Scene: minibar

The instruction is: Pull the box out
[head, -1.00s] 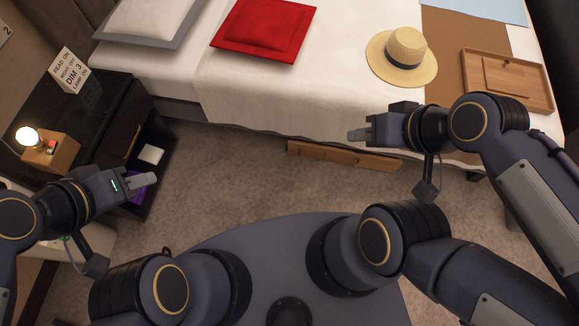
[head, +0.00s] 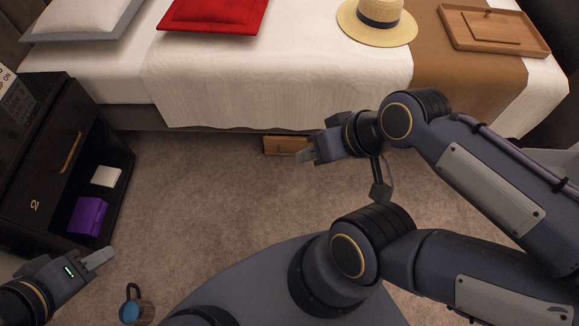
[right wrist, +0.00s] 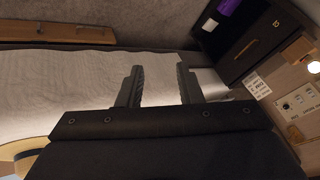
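A wooden box (head: 285,145) lies low on the carpet at the edge of the bed, mostly under it; only its front shows. In the head view its right end is hidden behind my right gripper (head: 304,157). The box also shows in the right wrist view (right wrist: 60,32), at the upper left, off to the side of the fingers. My right gripper is open, with nothing between its fingers. My left gripper (head: 100,258) is at the lower left, near the nightstand and apart from the box; its finger gap is not clear.
The bed (head: 290,90) carries a red cushion (head: 215,10), a straw hat (head: 378,22) and a wooden tray (head: 525,42). A black nightstand (head: 40,150) holds a purple item (head: 88,215) and a white item (head: 106,176). A blue-topped round object (head: 130,310) is at bottom left. Carpet between is clear.

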